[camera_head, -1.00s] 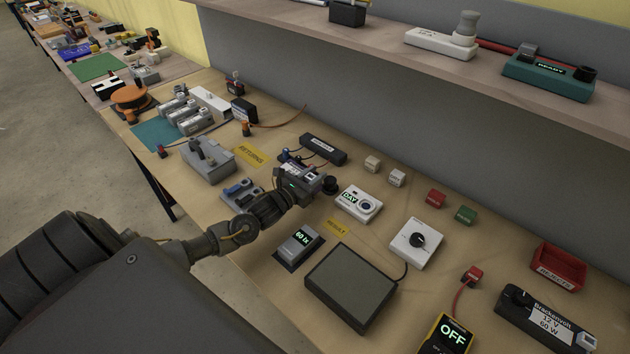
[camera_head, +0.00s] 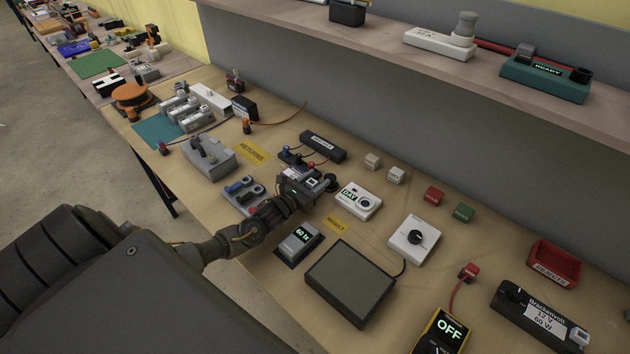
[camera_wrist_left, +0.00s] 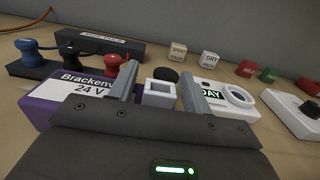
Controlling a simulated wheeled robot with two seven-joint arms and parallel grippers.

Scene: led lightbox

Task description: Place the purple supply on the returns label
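The purple supply (camera_wrist_left: 60,108), with a white "Brackenvolt 24 V" label, lies at the left of the left wrist view, partly hidden by my gripper. In the head view its label (camera_head: 290,173) shows just behind my left gripper (camera_head: 322,183). In the left wrist view my left gripper (camera_wrist_left: 158,88) has its fingers apart on either side of a small white block, with narrow gaps. I cannot tell whether this block belongs to the supply. The yellow returns label (camera_head: 254,149) lies bare on the bench, up and left of the gripper.
A black strip with coloured posts (camera_head: 296,157) and a black bar (camera_head: 323,147) lie behind the supply. A grey box (camera_head: 208,158) is left of the returns label. The DAY device (camera_head: 358,200) is right of the gripper. A shelf (camera_head: 400,62) overhangs the back.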

